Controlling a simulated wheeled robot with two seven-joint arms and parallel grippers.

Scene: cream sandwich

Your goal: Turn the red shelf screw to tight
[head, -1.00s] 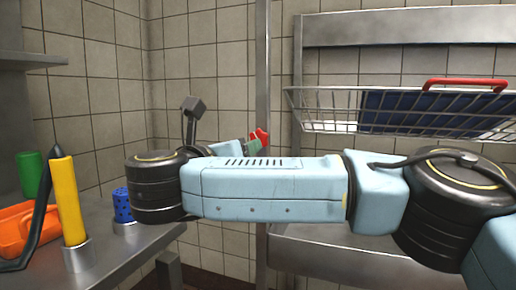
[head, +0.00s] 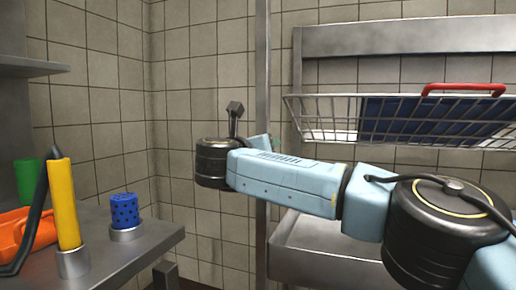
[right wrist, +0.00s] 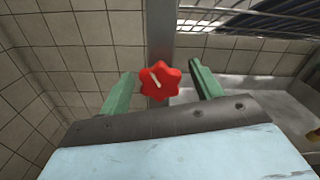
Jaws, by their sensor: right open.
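The red shelf screw (right wrist: 160,80) is a star-shaped knob with a pale line on its face, set on the metal upright (right wrist: 161,30) in the right wrist view. My right gripper (right wrist: 163,69) is open, with one green finger to the left of the knob and one to the right. Gaps show between the fingers and the knob. I cannot tell whether the fingertips reach as deep as the knob. In the head view my right arm hides the knob and nearly all of the gripper. My left gripper is out of view.
A wire basket (head: 330,128) with a blue item and a red handle (head: 463,88) hangs at right, above a metal shelf (head: 300,236). At left, a metal counter (head: 150,247) holds a yellow cylinder (head: 64,205), a blue perforated cylinder (head: 124,209) and an orange item (head: 40,228).

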